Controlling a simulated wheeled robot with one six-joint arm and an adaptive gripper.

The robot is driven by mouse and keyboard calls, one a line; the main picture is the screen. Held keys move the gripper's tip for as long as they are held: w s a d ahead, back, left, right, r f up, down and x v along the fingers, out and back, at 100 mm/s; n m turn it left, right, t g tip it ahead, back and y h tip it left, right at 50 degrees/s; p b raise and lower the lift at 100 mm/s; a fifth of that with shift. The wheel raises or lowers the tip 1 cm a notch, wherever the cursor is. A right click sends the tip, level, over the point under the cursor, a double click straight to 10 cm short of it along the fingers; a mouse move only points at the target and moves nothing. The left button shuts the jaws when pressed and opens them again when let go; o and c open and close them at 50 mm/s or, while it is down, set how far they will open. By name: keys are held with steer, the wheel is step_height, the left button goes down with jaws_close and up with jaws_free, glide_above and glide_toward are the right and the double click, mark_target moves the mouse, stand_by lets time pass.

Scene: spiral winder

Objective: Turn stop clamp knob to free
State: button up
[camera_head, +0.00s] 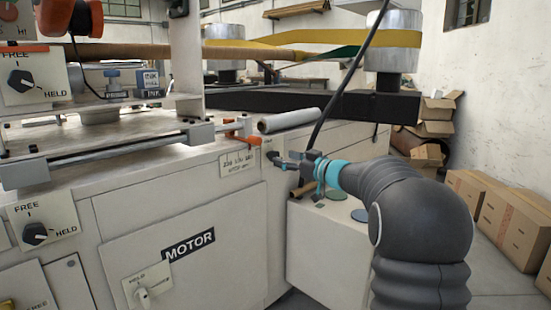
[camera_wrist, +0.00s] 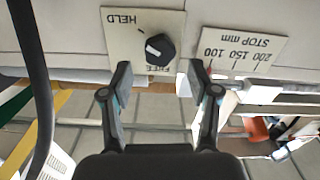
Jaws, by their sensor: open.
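The stop clamp knob (camera_wrist: 160,47) is round and black, on a cream plate marked HELD and FREE in the wrist view, where the lettering is turned. Its white mark is on the knob's left side, toward the HELD side of the plate. My gripper (camera_wrist: 158,70) is open and empty. Its two fingers point at the plate, one to each side of the knob, and seem apart from it. In the head view my gripper (camera_head: 274,157) is at the machine's right end, where the knob is hard to make out.
A STOP mm scale plate (camera_wrist: 241,50) is beside the knob plate. Two other FREE/HELD knobs, an upper one (camera_head: 21,80) and a lower one (camera_head: 35,233), are at the left. A grey roll (camera_head: 290,120) and a black cable (camera_head: 340,80) are near my gripper.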

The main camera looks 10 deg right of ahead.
mark_target(276, 156)
steer(key=shift+x, duration=2.5)
jaws_close()
